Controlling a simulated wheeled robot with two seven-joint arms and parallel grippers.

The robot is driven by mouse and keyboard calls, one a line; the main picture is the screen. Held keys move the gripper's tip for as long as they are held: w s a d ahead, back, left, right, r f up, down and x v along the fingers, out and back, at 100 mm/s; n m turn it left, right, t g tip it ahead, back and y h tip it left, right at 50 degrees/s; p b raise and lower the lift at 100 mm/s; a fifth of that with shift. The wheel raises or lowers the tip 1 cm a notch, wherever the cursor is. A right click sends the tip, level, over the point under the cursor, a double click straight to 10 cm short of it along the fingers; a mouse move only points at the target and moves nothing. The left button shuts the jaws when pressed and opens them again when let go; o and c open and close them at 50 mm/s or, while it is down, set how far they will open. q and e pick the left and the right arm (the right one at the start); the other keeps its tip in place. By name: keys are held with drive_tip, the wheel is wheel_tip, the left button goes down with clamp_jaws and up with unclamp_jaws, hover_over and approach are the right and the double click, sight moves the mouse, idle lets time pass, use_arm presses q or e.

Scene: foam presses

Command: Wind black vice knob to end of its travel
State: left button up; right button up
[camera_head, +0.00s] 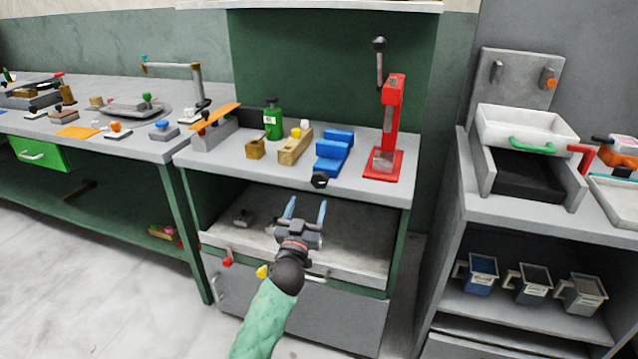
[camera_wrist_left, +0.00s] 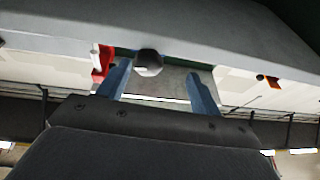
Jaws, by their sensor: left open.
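The blue vice (camera_head: 333,152) stands on the grey middle bench top. Its black knob (camera_head: 319,181) sticks out past the bench's front edge. My left gripper (camera_head: 305,207) is open and empty, in front of the bench and a little below the knob, with its blue fingers pointing toward the bench. In the left wrist view the knob (camera_wrist_left: 149,63) shows as a dark faceted end between and beyond the two open fingertips (camera_wrist_left: 158,75), apart from both. My right gripper is in neither view.
A red press (camera_head: 388,140) stands right of the vice. A wooden block (camera_head: 295,147) and a green bottle (camera_head: 272,120) stand to its left. The bench front edge (camera_head: 250,183) overhangs an open grey shelf (camera_head: 350,243) behind my gripper. Space in front of the bench is free.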

sight(318, 184)
use_arm(q)
drive_tip(key=shift+m+h, duration=0.3)
drive_tip(key=shift+h, duration=0.6)
drive_tip(key=shift+s+d+r+p+x, duration=0.15)
drive_tip(key=shift+r+x, duration=0.05)
drive_tip(key=shift+x, duration=1.1)
drive_tip(key=shift+s+d+r+p+x, duration=0.1)
drive_tip(key=shift+d+r+p+x, duration=0.1)
drive_tip(key=shift+x, duration=1.1)
drive_tip(key=shift+s+d+r+p+x, duration=0.1)
drive_tip(key=shift+s+r+x, duration=0.1)
drive_tip(key=shift+x, duration=1.1)
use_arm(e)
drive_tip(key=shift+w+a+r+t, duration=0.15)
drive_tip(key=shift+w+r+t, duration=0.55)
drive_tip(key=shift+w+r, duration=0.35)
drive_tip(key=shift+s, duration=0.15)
use_arm(q)
drive_tip(key=c, duration=1)
drive_tip(key=shift+m, duration=0.3)
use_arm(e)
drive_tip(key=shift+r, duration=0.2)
